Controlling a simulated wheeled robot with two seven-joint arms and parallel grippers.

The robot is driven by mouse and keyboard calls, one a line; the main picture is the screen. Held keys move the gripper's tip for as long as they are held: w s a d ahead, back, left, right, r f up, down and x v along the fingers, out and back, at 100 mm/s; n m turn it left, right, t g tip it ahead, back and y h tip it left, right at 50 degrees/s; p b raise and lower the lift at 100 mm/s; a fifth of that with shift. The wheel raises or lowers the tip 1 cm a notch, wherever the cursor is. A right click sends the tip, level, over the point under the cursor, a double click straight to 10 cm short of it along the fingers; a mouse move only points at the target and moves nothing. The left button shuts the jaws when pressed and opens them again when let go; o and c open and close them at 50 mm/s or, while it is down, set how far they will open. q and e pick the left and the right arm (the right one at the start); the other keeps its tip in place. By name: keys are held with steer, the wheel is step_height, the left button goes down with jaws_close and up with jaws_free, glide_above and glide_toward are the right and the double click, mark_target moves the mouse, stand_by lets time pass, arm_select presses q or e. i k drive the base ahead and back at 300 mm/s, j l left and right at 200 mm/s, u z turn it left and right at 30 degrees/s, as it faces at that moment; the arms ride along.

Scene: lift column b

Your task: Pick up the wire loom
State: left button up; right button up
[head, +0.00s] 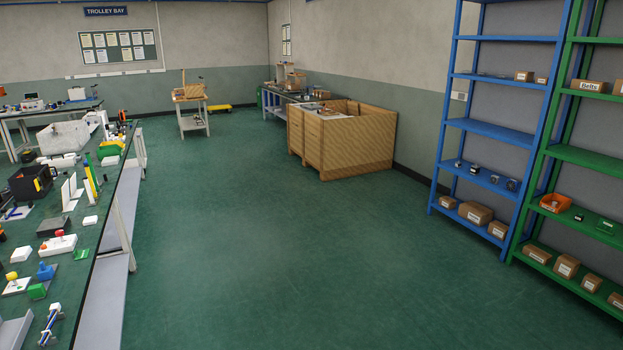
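I cannot make out a wire loom in the head view. Small parts crowd the long bench (118,185) on the left, but many are too small to name. The large wooden crate (355,150) at the back holds some items that I cannot identify. Neither of my grippers shows in the view.
A blue shelf unit (487,129) and a green shelf unit (588,158) stand on the right with cardboard boxes and small parts. A small wooden trolley (190,106) and a yellow low cart (220,108) stand at the back. The green floor (270,240) between is clear.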

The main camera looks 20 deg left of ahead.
mark_target(56, 309)
steer(key=i+j+u, duration=0.15)
steer(key=i+u, duration=0.15)
steer(key=u, duration=0.2)
steer(key=i+u, duration=0.3)
steer(key=u, duration=0.15)
steer(key=i+l+u, duration=0.1)
steer(key=i+u, duration=0.2)
steer(key=u, duration=0.2)
steer(key=i+l+u, duration=0.25)
steer(key=u, duration=0.2)
steer(key=i, duration=0.05)
